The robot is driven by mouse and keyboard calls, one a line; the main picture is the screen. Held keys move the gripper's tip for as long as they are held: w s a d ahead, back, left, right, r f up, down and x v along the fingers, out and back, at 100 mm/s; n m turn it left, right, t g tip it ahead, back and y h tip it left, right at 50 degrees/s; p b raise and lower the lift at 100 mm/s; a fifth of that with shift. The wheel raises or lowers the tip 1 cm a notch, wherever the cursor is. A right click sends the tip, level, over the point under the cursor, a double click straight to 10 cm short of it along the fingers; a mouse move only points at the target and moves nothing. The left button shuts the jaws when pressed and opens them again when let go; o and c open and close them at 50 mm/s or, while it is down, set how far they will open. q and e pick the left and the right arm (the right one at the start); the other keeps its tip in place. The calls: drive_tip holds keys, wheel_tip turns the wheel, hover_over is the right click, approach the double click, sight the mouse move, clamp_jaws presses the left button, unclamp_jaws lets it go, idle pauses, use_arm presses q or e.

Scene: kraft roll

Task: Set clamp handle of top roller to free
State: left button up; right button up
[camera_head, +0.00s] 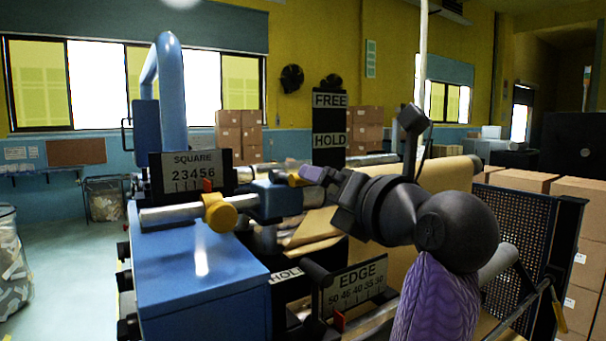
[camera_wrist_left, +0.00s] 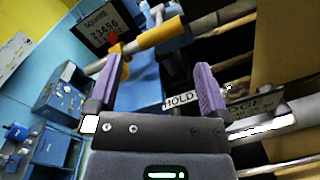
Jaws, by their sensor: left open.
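The tall black sign (camera_head: 330,126) reads FREE at the top and HOLD below. A small orange-yellow piece (camera_head: 296,180), possibly the top roller's clamp handle, shows by a blue block (camera_head: 272,200) below the sign. It is mostly hidden behind my gripper, so its setting cannot be told. My left gripper (camera_head: 312,174) reaches left and its purple fingertips overlap this piece in the head view; contact cannot be told. In the left wrist view, my left gripper (camera_wrist_left: 162,85) has its purple fingers spread apart. My right gripper is not in view.
A yellow knob (camera_head: 220,212) sits on the shaft left of the blue block. The SQUARE scale (camera_head: 194,172) stands behind it and the EDGE scale (camera_head: 355,287) stands in front. A lower HOLD label (camera_head: 286,275) is partly hidden. A black mesh guard (camera_head: 518,240) stands at right.

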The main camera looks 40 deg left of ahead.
sight(292, 176)
use_arm(q)
drive_tip(key=p+x, duration=0.2)
drive_tip(key=x, duration=0.5)
drive_tip(key=shift+a+r, duration=0.1)
drive_tip(key=shift+a, duration=0.3)
drive_tip(key=shift+w+a, duration=0.15)
drive_tip(key=shift+a, duration=0.2)
clamp_jaws()
